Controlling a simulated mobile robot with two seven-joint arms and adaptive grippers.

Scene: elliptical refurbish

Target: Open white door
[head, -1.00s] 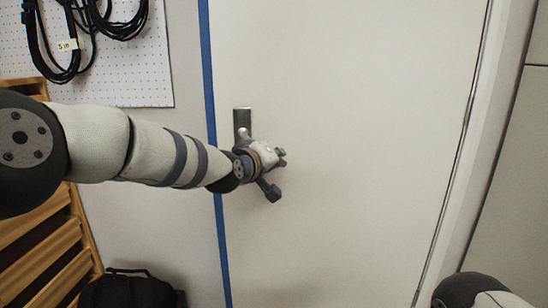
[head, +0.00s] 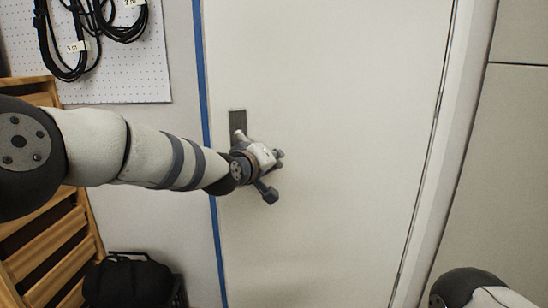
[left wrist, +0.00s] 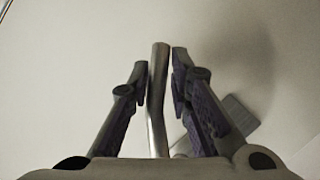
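The white door (head: 330,90) fills the middle of the head view, with a blue strip (head: 208,200) along its left edge. I cannot tell whether it stands slightly ajar. A dark handle plate (head: 237,122) is near that edge. My left gripper (head: 274,176) is at the handle, just below and right of the plate. In the left wrist view, the metal door handle (left wrist: 158,95) runs between the two close-set fingers of my left gripper (left wrist: 159,62). The plate (left wrist: 237,115) shows behind the right finger. My right gripper is out of view.
A wooden slatted rack (head: 45,240) and a black bag (head: 128,282) stand at the left. A pegboard (head: 155,70) with hanging black cables (head: 65,55) is on the wall above. Grey panels (head: 510,150) stand right of the door frame.

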